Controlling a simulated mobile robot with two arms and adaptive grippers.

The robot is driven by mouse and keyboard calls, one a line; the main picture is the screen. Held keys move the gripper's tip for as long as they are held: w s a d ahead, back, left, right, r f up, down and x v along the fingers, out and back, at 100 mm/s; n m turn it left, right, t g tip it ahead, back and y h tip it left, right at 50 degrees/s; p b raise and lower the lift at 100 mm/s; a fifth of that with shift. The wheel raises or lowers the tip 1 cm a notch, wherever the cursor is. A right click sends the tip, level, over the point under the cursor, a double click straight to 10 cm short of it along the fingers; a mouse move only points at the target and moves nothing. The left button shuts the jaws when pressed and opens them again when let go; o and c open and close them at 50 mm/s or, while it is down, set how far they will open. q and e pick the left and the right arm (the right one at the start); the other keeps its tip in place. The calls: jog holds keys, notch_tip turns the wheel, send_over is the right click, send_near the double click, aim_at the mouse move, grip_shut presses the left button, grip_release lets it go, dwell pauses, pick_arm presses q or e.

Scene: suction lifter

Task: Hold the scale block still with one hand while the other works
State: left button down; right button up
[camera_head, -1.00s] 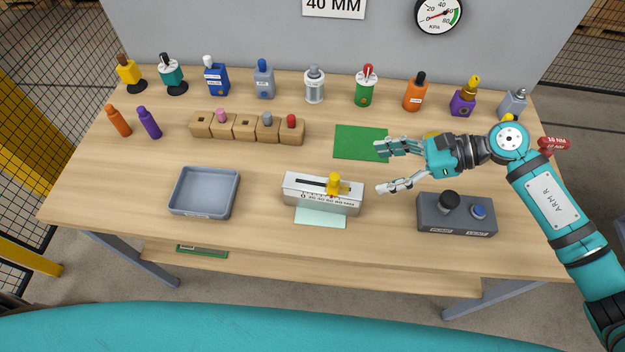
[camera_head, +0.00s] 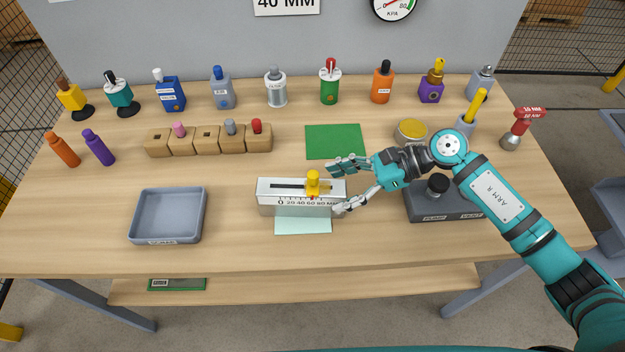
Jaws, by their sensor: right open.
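The scale block (camera_head: 272,205) is a pale box with a dark slot on top and a numbered millimetre scale on its front. A yellow slider knob (camera_head: 313,183) stands in the slot, right of the middle. My right gripper (camera_head: 341,187) is open at the right end of the block, one finger behind that end and the other in front of it. I cannot tell whether the fingers touch the block. My left gripper is out of view.
A pale green sheet (camera_head: 302,227) lies in front of the block. A grey tray (camera_head: 168,215) is at left. A dark control box (camera_head: 440,212) with a black knob sits under my right arm. A green mat (camera_head: 334,142) lies behind. Several bottles and tools line the back.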

aim_at(323, 192)
jog(key=x, duration=0.4)
jog(key=shift+a, duration=0.15)
jog(key=shift+b+x, duration=0.75)
jog(key=shift+x, duration=0.3)
jog(key=shift+b+x, duration=0.35)
jog(key=shift+x, duration=0.45)
jog(key=shift+s, duration=0.1)
jog(key=shift+f, duration=0.1)
jog(key=shift+c, duration=0.2)
jog(key=shift+f, duration=0.1)
jog(key=c, duration=1.1)
